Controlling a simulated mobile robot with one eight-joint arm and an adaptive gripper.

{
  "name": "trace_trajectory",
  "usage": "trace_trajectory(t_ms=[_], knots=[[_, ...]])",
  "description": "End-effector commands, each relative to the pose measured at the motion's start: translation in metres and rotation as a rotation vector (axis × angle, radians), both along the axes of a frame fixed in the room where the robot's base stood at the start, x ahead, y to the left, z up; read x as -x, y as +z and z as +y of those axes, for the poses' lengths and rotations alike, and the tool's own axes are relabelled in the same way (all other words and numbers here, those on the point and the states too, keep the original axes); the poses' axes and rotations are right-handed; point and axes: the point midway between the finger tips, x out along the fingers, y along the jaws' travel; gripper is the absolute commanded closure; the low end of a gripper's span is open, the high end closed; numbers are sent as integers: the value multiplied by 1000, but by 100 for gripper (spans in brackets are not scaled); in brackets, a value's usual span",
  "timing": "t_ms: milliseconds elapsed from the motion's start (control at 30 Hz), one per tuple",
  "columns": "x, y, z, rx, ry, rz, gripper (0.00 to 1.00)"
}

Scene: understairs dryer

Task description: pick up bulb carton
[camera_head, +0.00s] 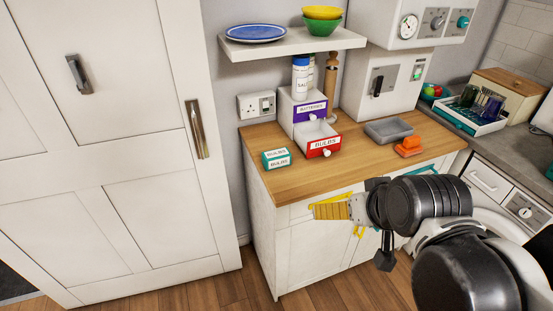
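The bulb carton (276,158) is a small teal and white box labelled "BULBS". It lies on the wooden countertop (290,190) near its left front part, left of a small drawer unit. My gripper (372,215) is at the end of my black arm, in front of the cabinet and right of the carton, clearly apart from it. The fingers are dark and seen from behind, so their opening is hard to make out. A yellow striped piece (331,211) shows beside the gripper; I cannot tell whether they touch.
A drawer unit (300,109) has an open red "BULBS" drawer (324,148) right of the carton. A grey tray (389,131) and orange object (408,147) lie farther right. A shelf (290,45) with crockery overhangs the counter. A tall white cupboard (110,150) stands left.

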Motion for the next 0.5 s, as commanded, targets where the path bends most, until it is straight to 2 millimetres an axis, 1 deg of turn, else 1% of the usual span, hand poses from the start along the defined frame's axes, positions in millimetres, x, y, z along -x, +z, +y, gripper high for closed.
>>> trace_trajectory(t_ms=[33,67,100,167,200,267,300,367,400,500], knots=[[-21,4,6,-7,19,-21,0],[-34,5,10,-11,33,-38,0],[-51,6,15,-17,50,-60,0],[-77,5,24,-26,77,-95,0],[-93,3,30,-31,94,-118,0],[-117,0,38,-37,118,-152,0],[-133,-4,44,-42,132,-176,0],[-155,-10,52,-48,151,-212,0],[-170,-15,57,-52,164,-235,0],[-203,-32,71,-61,194,-294,0]])
